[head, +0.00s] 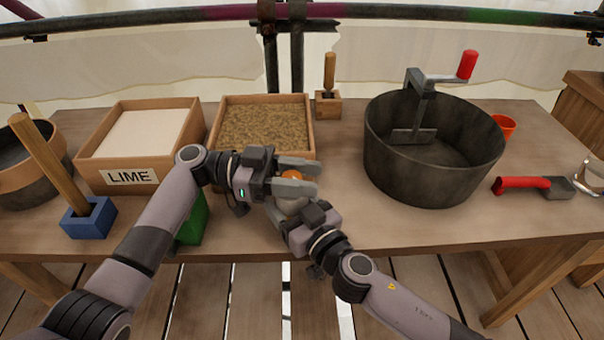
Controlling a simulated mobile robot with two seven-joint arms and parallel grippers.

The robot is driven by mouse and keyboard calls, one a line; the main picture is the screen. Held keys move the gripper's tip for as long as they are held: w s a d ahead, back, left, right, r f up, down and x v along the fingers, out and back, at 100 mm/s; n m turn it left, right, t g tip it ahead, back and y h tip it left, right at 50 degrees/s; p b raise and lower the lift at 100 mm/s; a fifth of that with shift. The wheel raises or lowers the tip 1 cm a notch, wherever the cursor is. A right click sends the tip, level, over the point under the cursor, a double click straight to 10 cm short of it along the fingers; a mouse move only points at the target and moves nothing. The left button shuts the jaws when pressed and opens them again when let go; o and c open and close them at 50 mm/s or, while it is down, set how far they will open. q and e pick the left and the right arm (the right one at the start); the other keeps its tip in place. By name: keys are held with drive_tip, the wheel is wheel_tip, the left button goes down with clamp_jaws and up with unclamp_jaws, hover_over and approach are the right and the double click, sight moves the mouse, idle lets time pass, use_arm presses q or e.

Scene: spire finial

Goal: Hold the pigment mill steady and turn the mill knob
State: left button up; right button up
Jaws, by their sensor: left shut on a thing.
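A small orange knob (293,174) shows between the fingers of my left gripper (302,176), at the table's front middle. The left gripper reaches in from the left and is shut on the knob. A pale, rounded body (292,205), which looks like the pigment mill, shows just below the knob and is mostly hidden by both grippers. My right gripper (284,210) comes up from the lower right with its fingers at this body. Whether its fingers are closed on the body cannot be made out.
Behind are a LIME box (117,176) and a sand-filled box (219,105). A dark tub (430,184) with a red-handled crank stands right. A blue block (90,221) with a wooden handle and a green block (195,222) are left. A red-handled tool (522,185) lies far right.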

use_arm(q)
drive_tip(key=shift+f+m+g, duration=0.1)
drive_tip(key=shift+m+g, duration=0.4)
drive_tip(key=shift+g, duration=0.4)
drive_tip(key=shift+s, duration=0.15)
drive_tip(key=o, duration=1)
wheel_tip(320, 180, up, 10)
